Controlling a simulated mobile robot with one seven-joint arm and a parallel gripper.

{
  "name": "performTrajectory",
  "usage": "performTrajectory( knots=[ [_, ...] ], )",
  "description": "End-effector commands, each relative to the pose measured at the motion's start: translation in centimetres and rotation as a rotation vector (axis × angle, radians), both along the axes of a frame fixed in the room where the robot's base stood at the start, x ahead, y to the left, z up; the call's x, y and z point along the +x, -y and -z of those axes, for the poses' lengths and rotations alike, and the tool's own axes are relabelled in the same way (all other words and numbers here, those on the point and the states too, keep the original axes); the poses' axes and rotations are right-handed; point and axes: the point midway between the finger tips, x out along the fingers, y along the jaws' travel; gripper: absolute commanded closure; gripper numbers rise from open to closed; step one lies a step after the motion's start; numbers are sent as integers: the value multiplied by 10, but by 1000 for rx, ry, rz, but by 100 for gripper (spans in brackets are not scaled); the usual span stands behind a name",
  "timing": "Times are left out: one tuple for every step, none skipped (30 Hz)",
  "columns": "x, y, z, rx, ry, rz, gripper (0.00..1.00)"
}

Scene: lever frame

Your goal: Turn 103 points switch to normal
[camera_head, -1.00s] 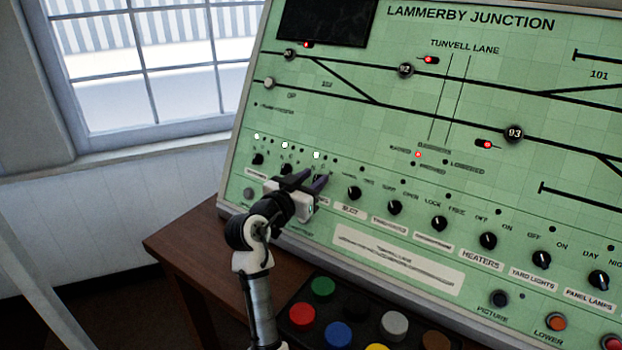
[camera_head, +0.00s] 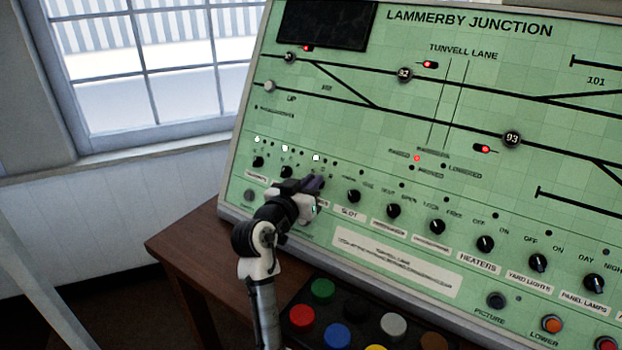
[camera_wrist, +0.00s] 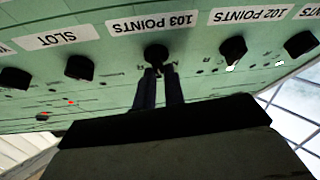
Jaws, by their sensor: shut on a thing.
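The 103 points switch (camera_wrist: 156,53) is a black rotary knob on the green panel, under its white "103 POINTS" label (camera_wrist: 152,23) in the upside-down wrist view. My gripper (camera_wrist: 160,70) has its two dark fingers close together on this knob, shut on it. In the head view my gripper (camera_head: 314,184) reaches the lower left of the panel and hides the knob. A white lamp (camera_head: 316,158) is lit just above it. The exact angle of the knob's pointer is hard to see.
The 102 points knob (camera_wrist: 233,50) and the slot knob (camera_wrist: 79,67) flank the switch closely. More knobs, such as the heaters knob (camera_head: 485,243), run along the panel. Coloured buttons, including a red one (camera_head: 302,316), sit below on a dark box.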

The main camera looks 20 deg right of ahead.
Motion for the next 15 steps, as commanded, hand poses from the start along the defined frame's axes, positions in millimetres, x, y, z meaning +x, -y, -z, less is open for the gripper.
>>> performTrajectory(
  knots=[
    [-1,0,-4,-17,-26,-16,100],
    [-1,0,-4,-30,-43,-28,100],
    [-1,0,-4,-47,-67,-43,100],
    [-1,0,-5,-60,-86,-54,100],
    [-1,1,-5,-75,-104,-67,100],
    [-1,1,-5,-92,-130,-83,100],
    [-1,1,-5,-107,-148,-95,100],
    [-1,0,-6,-120,-166,-108,100],
    [-1,0,-6,-138,-191,-124,100],
    [-1,0,-6,-152,-209,-136,100],
    [0,0,-6,-165,-226,-148,100],
    [-1,0,-6,-182,-249,-162,100],
    [-1,0,-6,-195,-266,-174,100],
    [-1,0,-6,-208,-282,-184,100],
    [0,0,-6,-223,-302,-198,100]
  ],
)
